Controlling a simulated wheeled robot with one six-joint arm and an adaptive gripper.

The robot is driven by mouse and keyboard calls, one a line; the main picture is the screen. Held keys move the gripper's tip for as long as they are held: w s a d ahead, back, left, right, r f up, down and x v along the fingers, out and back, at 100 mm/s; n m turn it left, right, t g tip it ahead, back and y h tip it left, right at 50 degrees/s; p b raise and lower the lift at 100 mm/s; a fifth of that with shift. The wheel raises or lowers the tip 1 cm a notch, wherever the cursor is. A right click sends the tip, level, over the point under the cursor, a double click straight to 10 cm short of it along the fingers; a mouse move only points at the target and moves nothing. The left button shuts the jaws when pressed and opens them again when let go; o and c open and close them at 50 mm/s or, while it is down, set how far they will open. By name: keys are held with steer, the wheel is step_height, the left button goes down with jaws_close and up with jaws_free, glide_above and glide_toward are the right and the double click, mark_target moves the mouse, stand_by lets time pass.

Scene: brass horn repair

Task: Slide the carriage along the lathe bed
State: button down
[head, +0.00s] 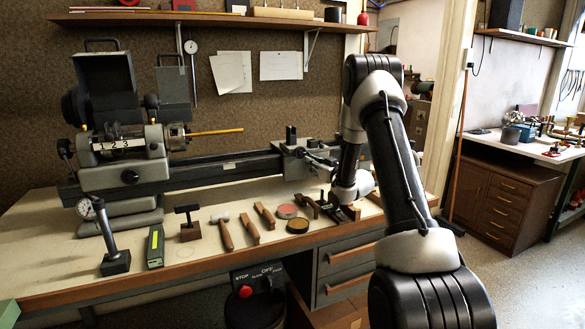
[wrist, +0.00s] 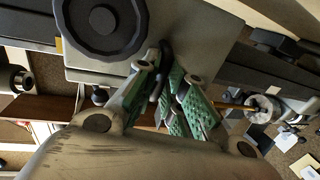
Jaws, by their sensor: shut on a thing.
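The carriage (head: 304,158) is a grey block with dark posts on top, sitting on the right part of the long dark lathe bed (head: 225,170). In the wrist view the carriage's grey face (wrist: 200,32) fills the top, with a large black handwheel (wrist: 101,20) on it. My gripper (wrist: 168,92), with green pads, is shut on a slim dark handle (wrist: 160,88) at the carriage. In the head view my arm hides much of the gripper and the carriage's right side. The headstock (head: 124,160) stands at the bed's left end, with a thin brass rod (head: 215,132) pointing right.
The bed between headstock and carriage looks clear.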

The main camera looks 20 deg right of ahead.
steer(key=shift+d, duration=2.25)
steer(key=c, duration=1.8)
jaws_free()
steer(key=s, duration=0.4)
steer(key=s+d, duration=0.1)
steer(key=s, duration=0.3)
steer(key=s+d, duration=0.1)
steer(key=s, duration=0.3)
steer(key=shift+d, duration=0.15)
steer(key=shift+w, duration=0.1)
